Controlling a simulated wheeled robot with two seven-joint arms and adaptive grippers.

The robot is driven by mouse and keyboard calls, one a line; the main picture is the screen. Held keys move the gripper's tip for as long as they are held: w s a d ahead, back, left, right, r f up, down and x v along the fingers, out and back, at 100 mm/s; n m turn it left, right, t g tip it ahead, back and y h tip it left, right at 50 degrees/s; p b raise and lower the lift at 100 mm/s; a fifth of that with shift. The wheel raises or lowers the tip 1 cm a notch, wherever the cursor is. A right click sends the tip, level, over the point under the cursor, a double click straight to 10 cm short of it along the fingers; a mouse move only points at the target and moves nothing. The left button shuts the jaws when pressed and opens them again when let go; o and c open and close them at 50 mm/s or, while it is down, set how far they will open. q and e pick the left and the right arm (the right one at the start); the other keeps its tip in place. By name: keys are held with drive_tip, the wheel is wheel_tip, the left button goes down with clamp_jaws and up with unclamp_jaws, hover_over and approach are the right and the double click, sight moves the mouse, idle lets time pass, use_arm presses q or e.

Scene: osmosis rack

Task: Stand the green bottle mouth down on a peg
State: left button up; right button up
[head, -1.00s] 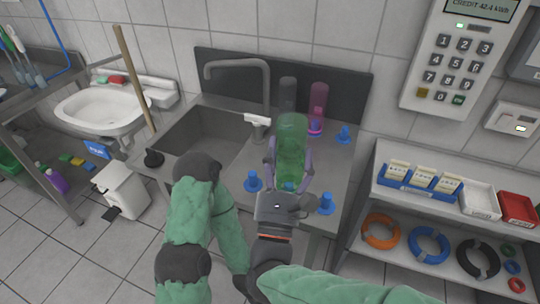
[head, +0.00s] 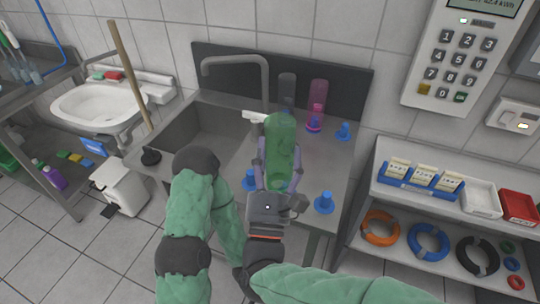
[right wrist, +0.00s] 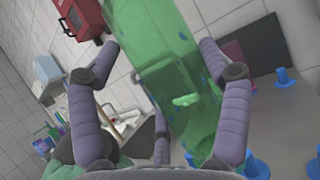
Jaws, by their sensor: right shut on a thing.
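The green bottle (head: 281,150) is see-through and roughly upright in the head view. My right gripper (head: 280,170) is shut on it, with purple fingers on both sides. The bottle also shows between the fingers in the right wrist view (right wrist: 165,70). I cannot tell its mouth's exact place. Blue pegs stand on the steel counter: a front left peg (head: 250,181), a front right peg (head: 324,203) and a back right peg (head: 344,131). The bottle appears apart from these, but its lower end is partly hidden by the gripper. My left gripper is not in view.
A pink bottle (head: 318,100) stands at a back peg, and a dark grey bottle (head: 287,92) stands left of it. The sink basin (head: 205,130) and grey faucet (head: 240,62) are to the left. A shelf unit (head: 385,212) with boxes and coils stands at right.

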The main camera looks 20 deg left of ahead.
drive_tip(key=w+f+b, duration=0.1)
drive_tip(key=w+f, duration=0.4)
drive_tip(key=w, duration=0.3)
drive_tip(key=shift+d+f, duration=0.15)
drive_tip(key=shift+f, duration=0.15)
idle(0.6)
drive_tip(key=shift+f, duration=0.2)
idle(0.3)
drive_tip(key=shift+f, duration=0.5)
idle(0.5)
drive_tip(key=shift+f, duration=0.7)
drive_tip(key=shift+f, duration=0.15)
drive_tip(key=shift+f, duration=0.85)
drive_tip(key=shift+f, duration=0.15)
